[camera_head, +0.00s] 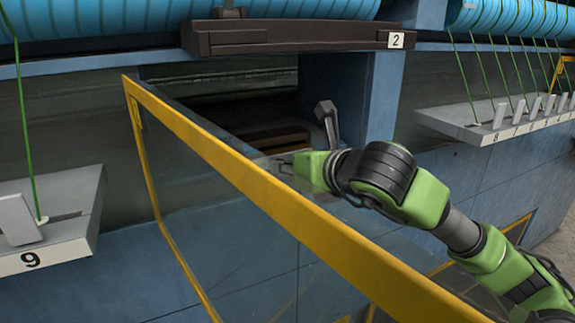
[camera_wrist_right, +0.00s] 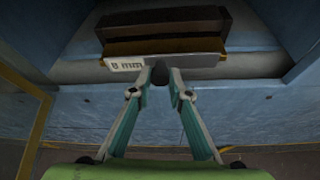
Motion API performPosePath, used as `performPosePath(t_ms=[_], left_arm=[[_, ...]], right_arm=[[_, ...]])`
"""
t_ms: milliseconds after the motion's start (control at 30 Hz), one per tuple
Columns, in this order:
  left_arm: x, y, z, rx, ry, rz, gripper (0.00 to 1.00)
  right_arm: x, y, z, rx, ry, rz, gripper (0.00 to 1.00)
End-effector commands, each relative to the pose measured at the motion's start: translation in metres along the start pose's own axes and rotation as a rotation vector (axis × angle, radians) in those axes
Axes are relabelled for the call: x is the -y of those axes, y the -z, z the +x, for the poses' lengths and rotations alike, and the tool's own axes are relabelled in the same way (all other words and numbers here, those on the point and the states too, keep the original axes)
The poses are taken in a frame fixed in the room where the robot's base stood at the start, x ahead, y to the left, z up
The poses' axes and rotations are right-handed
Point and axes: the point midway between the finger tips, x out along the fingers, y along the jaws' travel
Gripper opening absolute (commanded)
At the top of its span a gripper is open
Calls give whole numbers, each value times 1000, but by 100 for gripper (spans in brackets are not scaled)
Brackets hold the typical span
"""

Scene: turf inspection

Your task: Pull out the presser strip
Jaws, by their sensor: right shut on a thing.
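The presser strip, a pale bar marked "8 mm" (camera_wrist_right: 124,67), lies across the opening in the right wrist view, with brown bars behind it. A small dark knob (camera_wrist_right: 160,74) sits at its front edge. My right gripper (camera_wrist_right: 161,80) is shut on this knob, its two fingers converging from below. In the head view my right gripper (camera_head: 284,163) reaches in front of the dark opening, partly seen through a clear panel. Brown bars (camera_head: 276,137) show inside the opening behind it. My left gripper is not in view.
A yellow-framed clear door (camera_head: 230,160) stands open in front of the opening. A dark beam marked "2" (camera_head: 300,36) spans above. A grey lever (camera_head: 327,120) stands at the opening's right. Grey shelves (camera_head: 60,225) (camera_head: 470,122) jut out on both sides.

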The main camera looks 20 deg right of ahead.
Motion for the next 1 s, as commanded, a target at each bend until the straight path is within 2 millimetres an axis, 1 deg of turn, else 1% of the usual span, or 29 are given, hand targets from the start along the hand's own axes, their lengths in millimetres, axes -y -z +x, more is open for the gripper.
performPosePath(t_ms=[400,1000], left_arm=[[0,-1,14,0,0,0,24],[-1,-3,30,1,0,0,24]], right_arm=[[0,10,-22,3,0,-1,0],[0,23,-55,3,0,0,0]])
